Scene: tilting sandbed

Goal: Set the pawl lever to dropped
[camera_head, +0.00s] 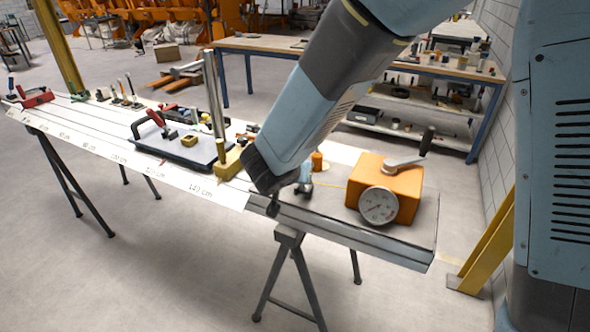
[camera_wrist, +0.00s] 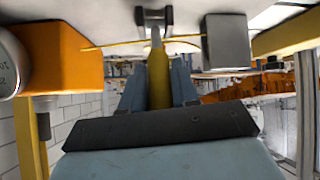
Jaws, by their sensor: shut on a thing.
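A tapered yellow handle (camera_wrist: 158,78), apparently the pawl lever, stands between my gripper's two blue fingers (camera_wrist: 158,88) in the wrist view. The fingers are shut on it. Its narrow end meets a dark bracket (camera_wrist: 154,17) on the pale bench surface. In the head view my arm hides the lever and most of my gripper; a small blue part of the gripper (camera_head: 305,178) shows beside the arm, low over the bench. I cannot tell whether the lever is raised or dropped.
An orange box (camera_head: 382,185) with a dial and a crank stands to the right; it also shows in the wrist view (camera_wrist: 62,55). A grey block (camera_wrist: 228,40) and a thin yellow cord are near the lever. A tray (camera_head: 180,146) and clamps fill the bench farther left.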

